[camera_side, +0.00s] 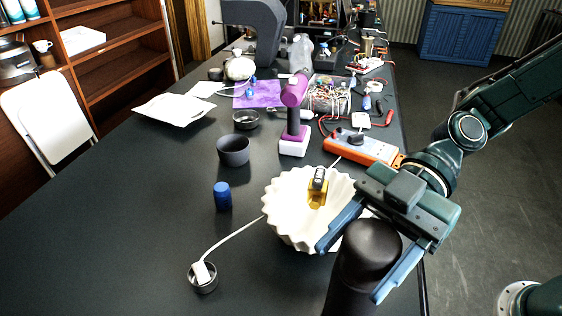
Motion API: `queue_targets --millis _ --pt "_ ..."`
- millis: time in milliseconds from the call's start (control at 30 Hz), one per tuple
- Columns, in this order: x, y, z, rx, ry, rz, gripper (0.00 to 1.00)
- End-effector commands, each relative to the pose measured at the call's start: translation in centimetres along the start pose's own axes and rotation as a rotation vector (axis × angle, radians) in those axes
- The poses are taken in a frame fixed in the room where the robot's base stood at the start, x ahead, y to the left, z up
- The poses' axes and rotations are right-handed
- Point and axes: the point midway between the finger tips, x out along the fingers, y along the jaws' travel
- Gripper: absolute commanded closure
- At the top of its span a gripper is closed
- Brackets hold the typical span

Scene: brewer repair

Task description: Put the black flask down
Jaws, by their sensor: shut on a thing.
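The black flask (360,277) stands upright at the lower right of the side view, near the table's right edge. Its rounded top shows, and its lower part runs out of the picture. My gripper (350,272) is shut on the flask, with one blue finger on its left and the other on its right. Whether the flask's base touches the table cannot be seen.
A white fluted bowl (285,227) with a yellow-and-black object (317,188) in it sits just behind the flask. An orange multimeter (362,148), a purple drill (294,110), a dark bowl (233,150) and a blue cylinder (222,197) stand farther off. The table's left front is largely clear.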

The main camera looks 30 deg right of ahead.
Motion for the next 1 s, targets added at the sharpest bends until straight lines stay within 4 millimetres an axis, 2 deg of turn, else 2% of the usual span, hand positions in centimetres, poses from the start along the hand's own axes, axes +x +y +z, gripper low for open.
queue_targets --millis 233,267,367,800,1000 --pt "0.1 0.0 0.2 0.0 0.002 0.0 0.89" --pt "0.1 0.0 0.3 0.0 0.0 0.0 0.35" --pt "0.1 0.0 0.2 0.0 0.0 0.0 0.17" --pt "0.0 0.0 0.0 -0.001 0.0 0.0 0.17" --pt "-1.0 0.1 -0.1 0.001 0.001 0.002 0.17"
